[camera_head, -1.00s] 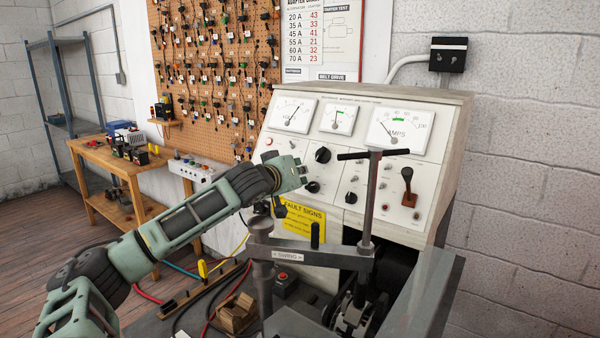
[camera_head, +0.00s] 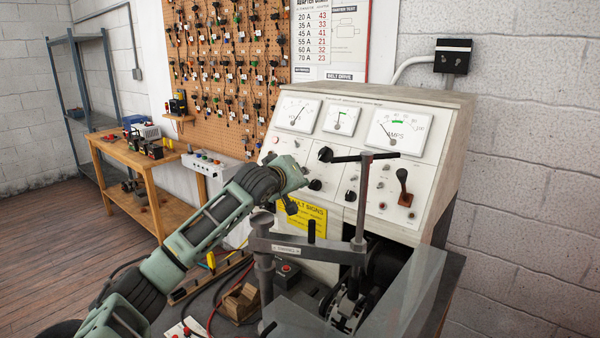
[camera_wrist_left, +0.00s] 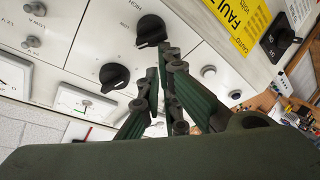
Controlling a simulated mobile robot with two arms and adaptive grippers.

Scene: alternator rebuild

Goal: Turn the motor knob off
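Black knobs sit on the sloped white test panel (camera_head: 420,170). The upper knob (camera_head: 325,154) is under the meters and the lower knob (camera_head: 315,185) is below it. I cannot read which knob is the motor one. My left gripper (camera_head: 302,178) is in front of the panel near the lower knob. In the left wrist view its fingertips (camera_wrist_left: 162,62) are together, with nothing seen between them, close below a knob (camera_wrist_left: 151,30). My right gripper is not in view.
A grey swing arm with a T-handle (camera_head: 365,156) stands in front of the panel. A clear guard (camera_head: 390,290) is at the lower right. A wooden table (camera_head: 150,185) stands at the left.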

